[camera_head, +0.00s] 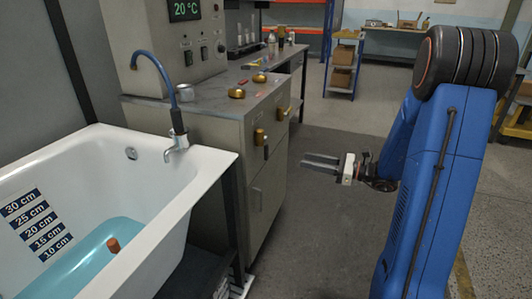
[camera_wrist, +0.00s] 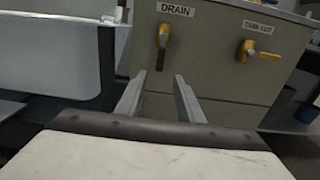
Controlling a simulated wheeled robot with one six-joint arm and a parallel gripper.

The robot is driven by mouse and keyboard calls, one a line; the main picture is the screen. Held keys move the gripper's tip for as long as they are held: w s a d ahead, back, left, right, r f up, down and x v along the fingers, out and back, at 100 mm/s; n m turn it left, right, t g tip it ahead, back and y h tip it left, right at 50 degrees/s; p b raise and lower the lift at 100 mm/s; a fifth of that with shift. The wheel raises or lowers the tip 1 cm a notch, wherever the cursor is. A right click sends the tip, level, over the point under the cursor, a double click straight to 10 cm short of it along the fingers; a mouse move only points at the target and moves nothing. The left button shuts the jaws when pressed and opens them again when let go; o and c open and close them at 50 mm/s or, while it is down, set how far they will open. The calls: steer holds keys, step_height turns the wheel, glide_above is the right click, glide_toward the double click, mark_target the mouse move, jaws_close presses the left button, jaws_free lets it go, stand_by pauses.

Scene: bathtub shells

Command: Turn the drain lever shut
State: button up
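The drain lever (camera_wrist: 163,45) is on the cabinet front under a DRAIN label (camera_wrist: 175,10), with a yellow hub and a dark handle hanging roughly straight down. In the head view the drain lever (camera_head: 260,138) is on the cabinet's front face, to the left of my gripper (camera_head: 320,162). My gripper is open and empty, its two parallel fingers apart and pointing toward the cabinet. In the wrist view my gripper (camera_wrist: 158,84) has its fingertips below the drain lever in the picture, with no visible contact. The bathtub (camera_head: 215,160) holds blue water (camera_head: 85,258).
A second yellow lever (camera_wrist: 250,50) with a label sits right of the drain lever. A blue hose (camera_head: 153,62) runs to the tap (camera_head: 177,140) on the tub's rim. An orange-brown object (camera_head: 113,245) is in the water. The floor (camera_head: 325,205) before the cabinet is clear.

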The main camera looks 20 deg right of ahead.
mark_target(266, 160)
steer(key=x, duration=1.7)
steer(key=shift+w, duration=0.15)
steer(key=shift+c, duration=0.3)
jaws_close()
